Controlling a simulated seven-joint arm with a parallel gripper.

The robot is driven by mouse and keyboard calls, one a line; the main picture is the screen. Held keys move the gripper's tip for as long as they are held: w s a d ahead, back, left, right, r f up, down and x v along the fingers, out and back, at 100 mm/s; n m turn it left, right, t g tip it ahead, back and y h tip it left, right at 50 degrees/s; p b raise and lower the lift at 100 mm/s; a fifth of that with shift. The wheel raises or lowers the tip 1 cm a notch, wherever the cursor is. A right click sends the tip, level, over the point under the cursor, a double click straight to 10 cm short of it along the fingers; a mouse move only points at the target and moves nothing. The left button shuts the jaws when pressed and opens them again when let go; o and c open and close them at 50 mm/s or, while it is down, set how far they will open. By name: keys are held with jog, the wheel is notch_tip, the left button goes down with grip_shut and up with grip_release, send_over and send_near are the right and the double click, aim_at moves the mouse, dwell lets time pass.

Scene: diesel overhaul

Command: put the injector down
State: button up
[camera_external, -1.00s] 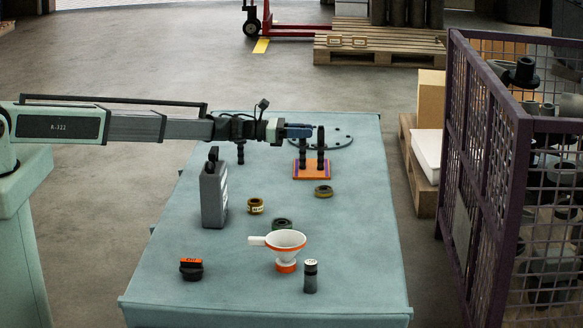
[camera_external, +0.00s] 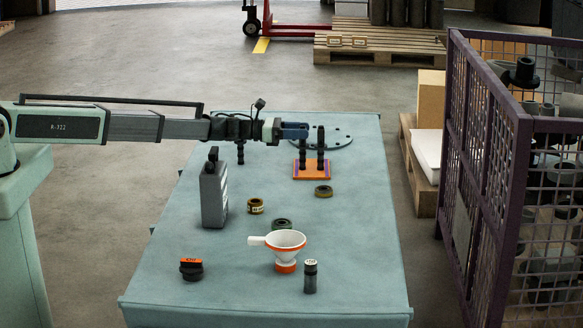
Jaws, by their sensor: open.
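Two dark, slim injectors stand upright on an orange mat with a purple edge on the table. The left injector (camera_external: 302,160) has its top close to my gripper, and its upper part is partly hidden. The right injector (camera_external: 320,146) stands beside it, clear of the fingers. The orange mat (camera_external: 312,176) lies towards the far end of the table. My gripper (camera_external: 298,131) is open, with its blue fingers at the upper end of the left injector. Whether the fingers still touch it cannot be told. Another similar dark part (camera_external: 240,152) stands under my wrist.
The blue-green table (camera_external: 350,240) also carries a grey can (camera_external: 214,195), a white funnel (camera_external: 285,241), several rings, a dark cap (camera_external: 191,269) and a small cylinder (camera_external: 310,277). A round dark plate (camera_external: 335,140) lies behind the mat.

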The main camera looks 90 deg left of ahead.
jog(key=s+r, duration=0.4)
jog(key=r, duration=0.3)
